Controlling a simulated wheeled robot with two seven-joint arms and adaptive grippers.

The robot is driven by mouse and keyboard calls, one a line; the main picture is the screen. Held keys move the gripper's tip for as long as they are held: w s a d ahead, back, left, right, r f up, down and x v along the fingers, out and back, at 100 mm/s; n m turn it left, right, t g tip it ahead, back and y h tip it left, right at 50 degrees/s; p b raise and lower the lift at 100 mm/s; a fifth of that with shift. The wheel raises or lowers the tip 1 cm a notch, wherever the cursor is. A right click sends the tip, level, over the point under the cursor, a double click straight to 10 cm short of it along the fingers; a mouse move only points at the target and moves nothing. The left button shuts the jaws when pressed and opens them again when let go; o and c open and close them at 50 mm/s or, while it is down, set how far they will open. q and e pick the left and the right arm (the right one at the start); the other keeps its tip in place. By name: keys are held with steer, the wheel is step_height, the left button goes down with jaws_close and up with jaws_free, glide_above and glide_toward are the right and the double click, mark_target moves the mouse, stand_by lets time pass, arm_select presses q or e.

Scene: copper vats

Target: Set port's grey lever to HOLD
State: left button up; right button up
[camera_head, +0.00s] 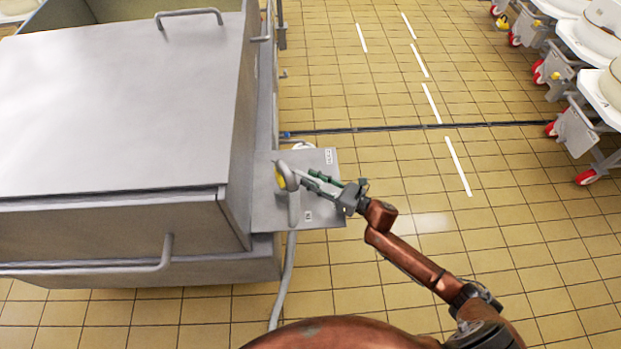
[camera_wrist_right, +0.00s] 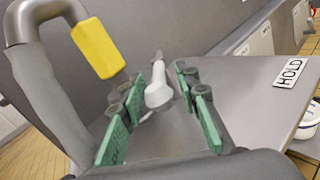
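The light grey lever (camera_wrist_right: 158,92) shows in the right wrist view, ending in a rounded knob between my right gripper's fingers. It stands over a grey metal plate (camera_head: 263,214) beside the vat. My right gripper (camera_head: 316,180) is open over this plate, its green pads on either side of the lever; a gap shows on each side of the knob. A white HOLD label (camera_wrist_right: 290,73) lies on the plate to the right in the wrist view. In the head view the lever is too small to tell from the fingers. My left gripper is out of view.
A bent grey pipe (camera_wrist_right: 50,90) with a yellow piece (camera_wrist_right: 98,47) stands close left of the fingers in the wrist view. The large metal vat (camera_head: 120,100) fills the head view's left. White wheeled units (camera_head: 590,40) stand far right. The tiled floor between is clear.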

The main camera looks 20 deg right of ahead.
steer(key=shift+w+a, duration=0.1)
steer(key=shift+c, duration=0.4)
jaws_close()
